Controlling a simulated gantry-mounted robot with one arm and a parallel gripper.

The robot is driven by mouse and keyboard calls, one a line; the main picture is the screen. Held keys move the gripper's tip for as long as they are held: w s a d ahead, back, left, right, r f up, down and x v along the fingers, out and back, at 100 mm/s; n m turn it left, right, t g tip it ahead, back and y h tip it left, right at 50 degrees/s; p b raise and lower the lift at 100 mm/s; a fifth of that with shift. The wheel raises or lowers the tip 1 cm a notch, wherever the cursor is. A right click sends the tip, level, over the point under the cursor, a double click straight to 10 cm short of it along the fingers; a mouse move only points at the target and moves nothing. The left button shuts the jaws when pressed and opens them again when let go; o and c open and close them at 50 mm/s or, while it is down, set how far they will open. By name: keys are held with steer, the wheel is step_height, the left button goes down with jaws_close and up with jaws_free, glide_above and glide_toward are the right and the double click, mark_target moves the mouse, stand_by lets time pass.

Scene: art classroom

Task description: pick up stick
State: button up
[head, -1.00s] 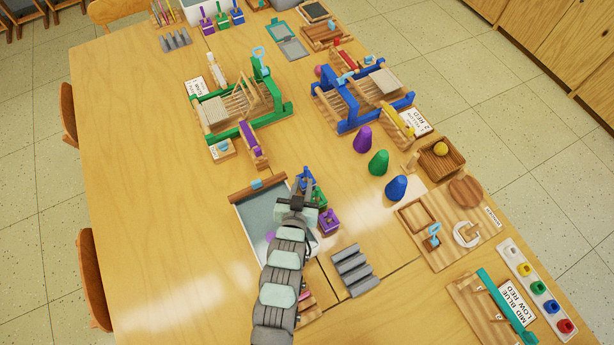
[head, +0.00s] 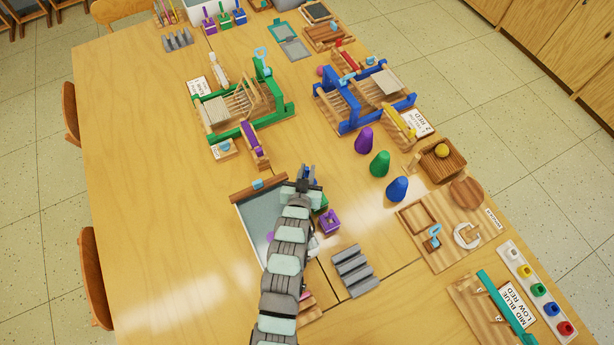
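No loose stick can be made out for certain. Beside the grey tray (head: 253,215) with a wooden bar along its far edge, a row of small coloured holders with upright pieces stands on the table. The purple holder (head: 329,221) shows clearly and the green one (head: 321,203) partly. The blue one (head: 308,172) is mostly hidden behind my gripper (head: 309,186). My gripper is above the blue holder at the tray's far right corner. Its fingertips are small and dark here, so I cannot tell whether they are open or hold anything.
A green-framed loom (head: 272,100) and a blue-framed loom (head: 346,122) stand farther back. Purple, green and blue cones (head: 397,188) stand to the right. A grey ridged rack (head: 354,270) lies right of my arm. The table's left side is clear.

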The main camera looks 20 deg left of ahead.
jaws_close()
steer(key=shift+r, duration=0.1)
stand_by(0.3)
